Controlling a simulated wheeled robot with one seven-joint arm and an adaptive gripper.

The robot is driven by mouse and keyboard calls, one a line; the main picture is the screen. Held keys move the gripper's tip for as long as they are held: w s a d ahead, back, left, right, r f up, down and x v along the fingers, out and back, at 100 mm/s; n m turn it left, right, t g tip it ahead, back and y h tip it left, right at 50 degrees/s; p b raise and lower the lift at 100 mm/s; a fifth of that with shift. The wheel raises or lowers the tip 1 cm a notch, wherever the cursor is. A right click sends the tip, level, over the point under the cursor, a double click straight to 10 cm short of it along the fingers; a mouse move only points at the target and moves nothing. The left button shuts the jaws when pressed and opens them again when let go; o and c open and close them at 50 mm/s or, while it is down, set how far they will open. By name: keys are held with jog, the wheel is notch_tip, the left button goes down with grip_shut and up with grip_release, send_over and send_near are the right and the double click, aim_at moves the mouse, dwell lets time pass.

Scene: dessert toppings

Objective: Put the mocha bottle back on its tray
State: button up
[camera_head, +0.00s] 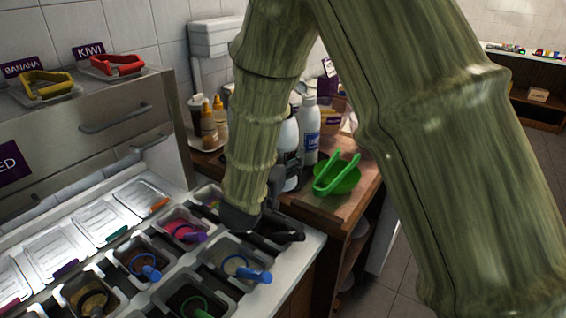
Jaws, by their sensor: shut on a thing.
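My gripper (280,225) is low over the right edge of the topping counter, mostly hidden by my arm. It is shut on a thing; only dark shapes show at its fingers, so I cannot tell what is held. On the wooden side table, a pale round tray (222,143) carries sauce bottles (208,125) with orange-yellow caps and a dark bottle (196,112). No mocha label is readable. A white bottle with a dark label (290,152) stands just behind my gripper, partly covered by my arm. Whether they touch is unclear.
A white bottle with a blue label (311,130) and a green bowl with a green tool (338,175) stand on the side table (333,207). Topping tubs (232,262) with coloured scoops fill the counter.

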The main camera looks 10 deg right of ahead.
jog(key=shift+w+d+f+p, duration=0.3)
jog(key=shift+w+d+f, duration=0.25)
jog(key=shift+w, duration=0.7)
jog(key=shift+w+d+f+p, duration=0.3)
jog(key=shift+w+f, duration=0.5)
jog(key=shift+w, duration=0.45)
jog(key=shift+w+d+f+p, duration=0.25)
jog(key=shift+w+d+f, duration=0.3)
jog(key=shift+w, duration=0.7)
jog(key=shift+a+f, duration=0.1)
jog(key=shift+f, duration=0.1)
jog(key=o, duration=1)
jog(key=shift+s, duration=0.1)
jog(key=shift+f, duration=0.1)
jog(key=b+v, duration=0.1)
jog(key=v, duration=1.1)
jog(key=shift+a+b, duration=0.1)
jog(key=shift+b, duration=0.3)
